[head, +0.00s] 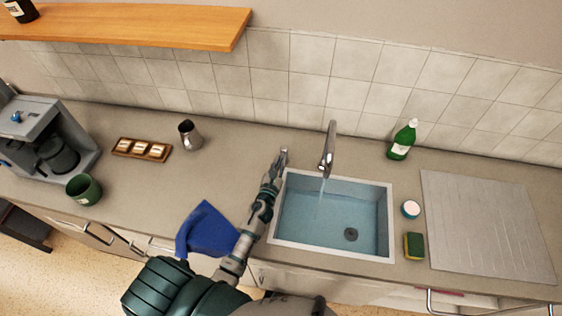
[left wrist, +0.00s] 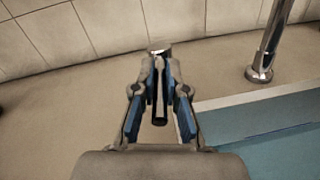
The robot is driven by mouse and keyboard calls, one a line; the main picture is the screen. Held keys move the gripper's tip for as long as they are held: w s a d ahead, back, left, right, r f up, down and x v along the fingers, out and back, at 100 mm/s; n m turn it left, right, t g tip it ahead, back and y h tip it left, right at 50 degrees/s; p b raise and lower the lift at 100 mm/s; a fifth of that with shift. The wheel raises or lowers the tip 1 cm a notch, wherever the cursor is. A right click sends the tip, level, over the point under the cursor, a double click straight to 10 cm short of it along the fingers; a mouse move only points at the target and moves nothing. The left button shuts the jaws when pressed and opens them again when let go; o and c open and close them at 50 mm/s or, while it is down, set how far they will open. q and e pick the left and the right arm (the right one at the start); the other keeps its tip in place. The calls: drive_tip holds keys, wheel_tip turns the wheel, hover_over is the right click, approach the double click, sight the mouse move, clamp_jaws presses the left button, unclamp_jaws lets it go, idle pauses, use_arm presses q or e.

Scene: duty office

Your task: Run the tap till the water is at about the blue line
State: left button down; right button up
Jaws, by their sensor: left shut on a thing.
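The tap (head: 328,150) stands behind the sink (head: 281,240), and a thin stream of water (head: 321,197) falls from its spout. Water tints the basin blue, with the drain (head: 351,234) visible through it. My left gripper (head: 280,163) is at the back left corner of the sink, left of the spout. In the left wrist view its fingers (left wrist: 160,88) are closed around a dark upright lever with a metal top (left wrist: 159,47). The spout's base (left wrist: 260,75) stands to the right. My right gripper is not in view.
A green bottle (head: 402,140), a small white-topped round pot (head: 410,209) and a sponge (head: 413,246) are right of the sink, beside the drainboard (head: 485,225). A blue cloth (head: 207,230) lies near the counter's front edge. A metal jug (head: 189,135) stands left.

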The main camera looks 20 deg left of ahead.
use_arm(q)
drive_tip(key=shift+a+f+h, duration=0.1)
drive_tip(key=shift+f+h, duration=0.1)
drive_tip(key=shift+h, duration=0.3)
drive_tip(key=c, duration=1.2)
unclamp_jaws()
drive_tip(key=s, duration=0.4)
drive_tip(key=s+d, duration=0.1)
drive_tip(key=s, duration=0.6)
drive_tip(key=shift+s+d, duration=0.2)
drive_tip(key=shift+s, duration=0.2)
